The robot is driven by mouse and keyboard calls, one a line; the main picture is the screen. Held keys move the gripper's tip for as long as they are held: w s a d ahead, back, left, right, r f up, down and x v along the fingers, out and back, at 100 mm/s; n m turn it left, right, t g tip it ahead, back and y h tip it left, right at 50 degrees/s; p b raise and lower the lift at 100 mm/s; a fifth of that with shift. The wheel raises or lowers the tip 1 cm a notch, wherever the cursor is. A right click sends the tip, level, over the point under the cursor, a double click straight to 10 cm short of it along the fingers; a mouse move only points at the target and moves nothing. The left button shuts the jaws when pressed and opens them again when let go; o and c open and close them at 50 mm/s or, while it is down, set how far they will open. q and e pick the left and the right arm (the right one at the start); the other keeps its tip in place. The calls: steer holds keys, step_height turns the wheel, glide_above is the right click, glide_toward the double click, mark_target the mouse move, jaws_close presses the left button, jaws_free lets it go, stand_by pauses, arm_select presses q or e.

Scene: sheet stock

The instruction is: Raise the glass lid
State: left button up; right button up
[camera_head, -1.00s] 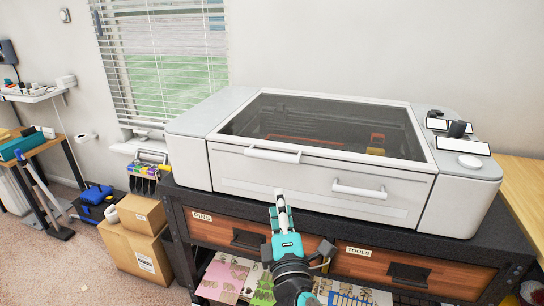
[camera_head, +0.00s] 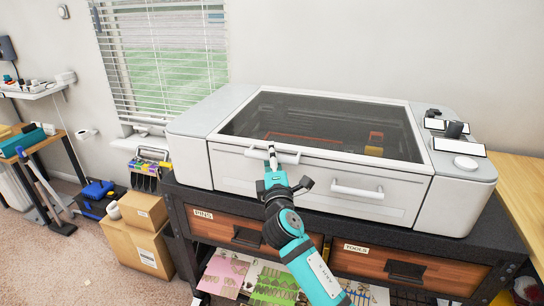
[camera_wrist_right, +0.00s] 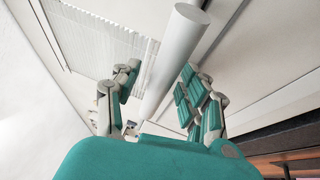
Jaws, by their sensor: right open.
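The glass lid (camera_head: 325,122), a dark pane in a white frame, lies closed on the white machine (camera_head: 455,205). A white bar handle (camera_head: 288,157) sits on its front edge. My right gripper (camera_head: 272,152) is at this handle, near its middle. In the right wrist view the handle (camera_wrist_right: 176,55) runs between the two teal and grey fingers, with gaps visible beside it, so the gripper is open around the bar and not closed on it. My left gripper is in neither view.
A second white handle (camera_head: 357,191) is on the machine's front panel, right of my arm. The machine stands on a dark bench with wooden drawers (camera_head: 387,264). A black knob (camera_head: 455,129) is on its right side. Cardboard boxes (camera_head: 140,245) stand at the left.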

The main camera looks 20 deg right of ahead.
jaws_close()
stand_by(0.3)
stand_by(0.3)
